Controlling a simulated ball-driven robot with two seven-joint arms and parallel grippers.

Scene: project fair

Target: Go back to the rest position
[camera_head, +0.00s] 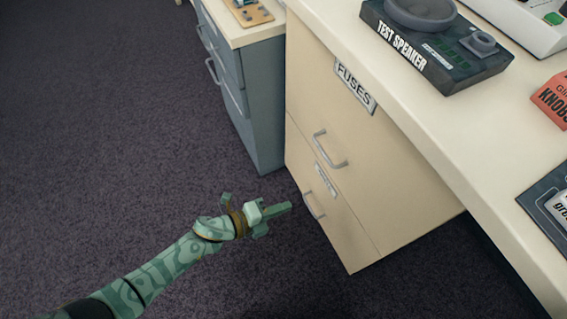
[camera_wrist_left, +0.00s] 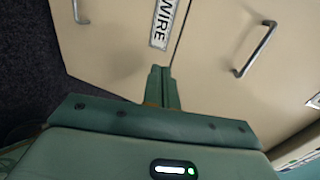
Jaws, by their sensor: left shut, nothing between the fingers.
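My left gripper (camera_head: 284,208) is green and reaches in from the lower left, low over the carpet. It is shut and holds nothing. Its fingertips are close to the front of the cream drawer cabinet (camera_head: 330,185), near the lower drawer handle (camera_head: 314,205); I cannot tell whether they touch. In the left wrist view the shut fingers (camera_wrist_left: 160,72) point at the cabinet front, just below a label reading WIRE (camera_wrist_left: 168,20). A metal handle (camera_wrist_left: 256,48) shows to the right there. My right gripper is not in view.
The upper drawer (camera_head: 345,110) is labelled FUSES. A cream desk top (camera_head: 440,115) holds a test speaker (camera_head: 435,45) and an orange box (camera_head: 553,98). A grey-blue cabinet (camera_head: 245,100) stands behind. The dark carpet (camera_head: 110,130) at the left is clear.

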